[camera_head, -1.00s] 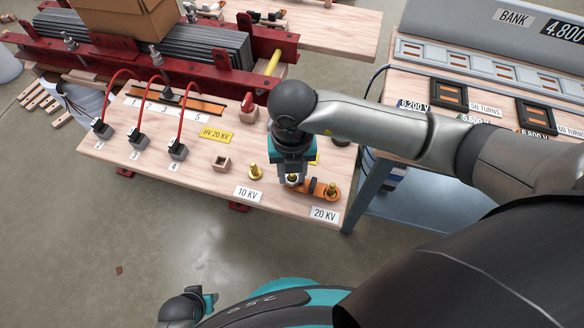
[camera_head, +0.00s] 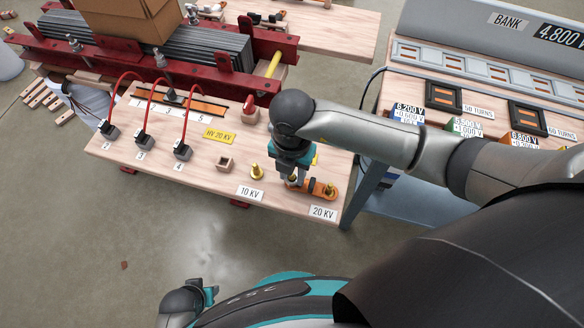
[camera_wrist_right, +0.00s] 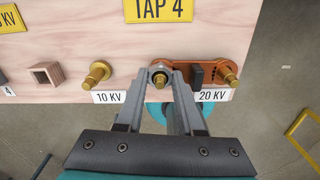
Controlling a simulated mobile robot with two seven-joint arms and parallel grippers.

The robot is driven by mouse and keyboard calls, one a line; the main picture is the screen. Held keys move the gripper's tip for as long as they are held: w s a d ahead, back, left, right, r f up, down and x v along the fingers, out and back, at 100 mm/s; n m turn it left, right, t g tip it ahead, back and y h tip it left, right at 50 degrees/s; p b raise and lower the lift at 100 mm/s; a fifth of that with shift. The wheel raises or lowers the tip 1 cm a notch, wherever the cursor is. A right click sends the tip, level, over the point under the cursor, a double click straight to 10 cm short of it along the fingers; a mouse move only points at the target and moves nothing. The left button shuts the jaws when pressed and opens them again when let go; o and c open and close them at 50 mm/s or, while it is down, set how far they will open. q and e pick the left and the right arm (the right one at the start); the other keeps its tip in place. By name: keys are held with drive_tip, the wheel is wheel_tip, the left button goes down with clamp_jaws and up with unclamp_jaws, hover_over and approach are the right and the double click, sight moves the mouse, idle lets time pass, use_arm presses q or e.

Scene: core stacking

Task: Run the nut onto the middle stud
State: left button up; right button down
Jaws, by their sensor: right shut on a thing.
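The middle stud (camera_wrist_right: 159,81) is brass and stands at the left end of an orange link bar (camera_wrist_right: 210,71). My right gripper (camera_wrist_right: 159,76) is over this stud, its fingers shut on the nut (camera_wrist_right: 159,70), a small grey ring around the stud. How far down the nut sits cannot be told. In the head view the right gripper (camera_head: 292,178) hides most of the nut and stud. A brass stud (camera_head: 257,172) stands to the left by the 10 KV label, and another (camera_head: 329,191) at the bar's right end by 20 KV. My left gripper (camera_head: 210,294) is low at the bottom, away from the board.
The wooden board (camera_head: 200,185) carries a small square wooden cup (camera_head: 226,164) and red leads on black plugs (camera_head: 182,151). A black knob (camera_wrist_right: 196,76) rises from the bar close to my right finger. A bench with card slots (camera_head: 485,105) stands at the right.

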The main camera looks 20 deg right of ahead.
drive_tip(key=shift+m, duration=0.7)
drive_tip(key=shift+r+m+p, duration=0.1)
drive_tip(key=shift+m+p, duration=1)
drive_tip(key=shift+p, duration=0.1)
drive_tip(key=shift+m+p, duration=0.45)
drive_tip(key=shift+m, duration=0.75)
